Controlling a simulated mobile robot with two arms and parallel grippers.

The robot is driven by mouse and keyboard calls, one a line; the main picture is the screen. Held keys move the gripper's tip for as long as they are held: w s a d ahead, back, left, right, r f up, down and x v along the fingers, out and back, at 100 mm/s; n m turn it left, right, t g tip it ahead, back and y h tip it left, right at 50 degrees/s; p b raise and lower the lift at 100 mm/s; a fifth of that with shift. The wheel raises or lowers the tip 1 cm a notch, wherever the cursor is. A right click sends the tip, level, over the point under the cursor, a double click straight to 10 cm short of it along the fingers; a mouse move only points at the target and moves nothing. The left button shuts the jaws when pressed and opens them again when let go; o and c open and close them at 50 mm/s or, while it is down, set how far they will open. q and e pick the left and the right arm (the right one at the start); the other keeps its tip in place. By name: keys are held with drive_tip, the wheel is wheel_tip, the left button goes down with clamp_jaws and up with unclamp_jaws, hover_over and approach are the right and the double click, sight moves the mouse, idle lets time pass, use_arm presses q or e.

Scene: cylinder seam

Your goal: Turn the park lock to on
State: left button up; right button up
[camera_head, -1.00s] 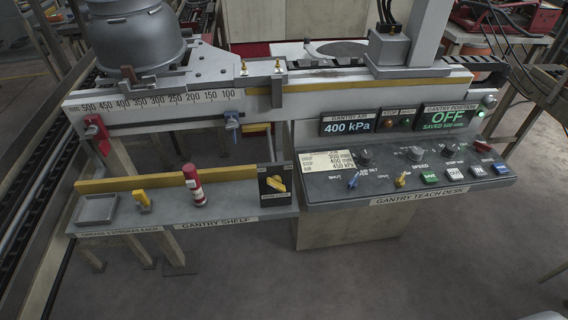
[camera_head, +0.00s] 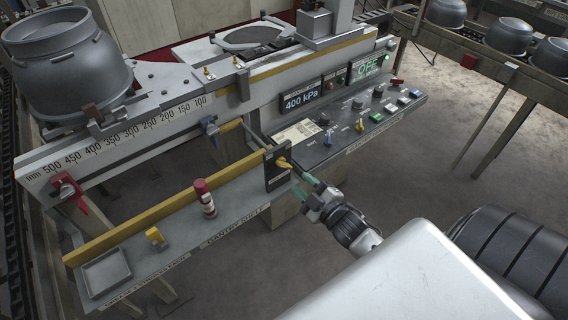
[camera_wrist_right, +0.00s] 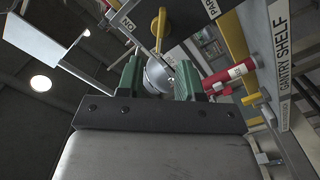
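The park lock is a black box (camera_head: 277,172) with a yellow handle (camera_head: 283,163), at the right end of the gantry shelf. In the right wrist view the yellow handle (camera_wrist_right: 159,30) stands nearly upright in the picture on the black panel (camera_wrist_right: 180,22), with an "ON" label to its left. My right gripper (camera_head: 304,186) has green fingertips and is just right of and in front of the box. In the wrist view its fingers (camera_wrist_right: 158,78) are apart with the handle beyond them, not visibly touching it. A silvery round thing shows between the fingers; I cannot tell what it is. My left gripper is out of view.
The gantry shelf (camera_head: 235,222) carries a red-and-white cylinder (camera_head: 204,197), a small yellow piece (camera_head: 156,238) and a grey tray (camera_head: 106,272). The teach desk (camera_head: 340,138) with switches and knobs lies just right of the box. Open floor (camera_head: 440,150) lies further right.

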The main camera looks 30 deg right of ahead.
sight(285, 167)
drive_tip(key=w, duration=0.2)
drive_tip(key=w+p, duration=0.1)
drive_tip(key=w, duration=0.4)
drive_tip(key=shift+w+a, duration=0.2)
drive_tip(key=shift+a, duration=0.15)
drive_tip(key=shift+w+f+p, duration=0.1)
drive_tip(key=shift+w+p, duration=0.2)
drive_tip(key=shift+w, duration=0.35)
clamp_jaws()
